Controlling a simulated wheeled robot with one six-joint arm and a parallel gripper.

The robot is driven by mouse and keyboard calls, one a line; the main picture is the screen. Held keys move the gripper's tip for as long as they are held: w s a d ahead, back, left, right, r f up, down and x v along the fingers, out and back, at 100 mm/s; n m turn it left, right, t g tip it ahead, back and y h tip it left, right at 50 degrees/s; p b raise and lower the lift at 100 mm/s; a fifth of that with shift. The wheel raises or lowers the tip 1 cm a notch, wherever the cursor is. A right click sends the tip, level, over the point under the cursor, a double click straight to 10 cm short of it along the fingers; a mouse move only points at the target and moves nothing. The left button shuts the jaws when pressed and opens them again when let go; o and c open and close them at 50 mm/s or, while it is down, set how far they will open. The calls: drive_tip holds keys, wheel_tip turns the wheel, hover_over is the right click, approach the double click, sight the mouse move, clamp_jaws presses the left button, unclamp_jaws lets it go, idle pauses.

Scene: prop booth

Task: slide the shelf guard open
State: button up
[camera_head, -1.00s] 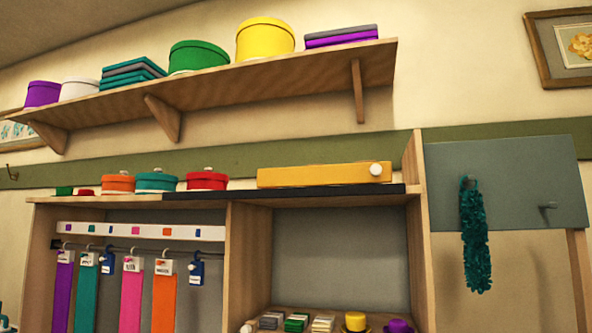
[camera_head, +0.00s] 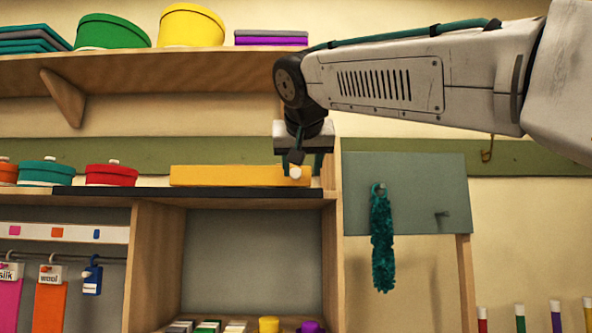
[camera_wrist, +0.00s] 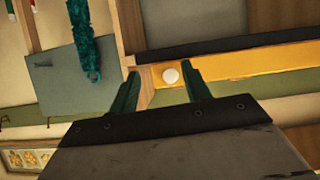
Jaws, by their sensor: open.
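The shelf guard is a long yellow bar (camera_head: 225,175) with a round white knob (camera_head: 295,173) near its right end. It stands along the black track (camera_head: 240,192) on top of the wooden unit, at the track's right part. My gripper (camera_head: 303,173) points down at the knob, with its fingers on either side. In the wrist view the knob (camera_wrist: 170,76) shows between the open, dark green fingers (camera_wrist: 161,73), closer to the right one. The yellow bar (camera_wrist: 255,65) runs off to the right there. I cannot tell whether either finger touches the knob.
Red (camera_head: 112,175) and teal (camera_head: 45,173) round boxes stand on the unit left of the guard. An upper shelf (camera_head: 150,66) with boxes hangs above. A grey-green board (camera_head: 420,195) with a hanging teal garland (camera_head: 382,240) is at the right.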

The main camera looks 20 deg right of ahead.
sight(296, 171)
drive_tip(key=shift+m+t, duration=0.3)
drive_tip(key=shift+t, duration=0.1)
drive_tip(key=w, duration=0.2)
drive_tip(key=w+d, duration=0.1)
drive_tip(key=w, duration=0.2)
drive_tip(key=w+r, duration=0.1)
drive_tip(key=w, duration=0.2)
drive_tip(key=shift+d, duration=0.2)
clamp_jaws()
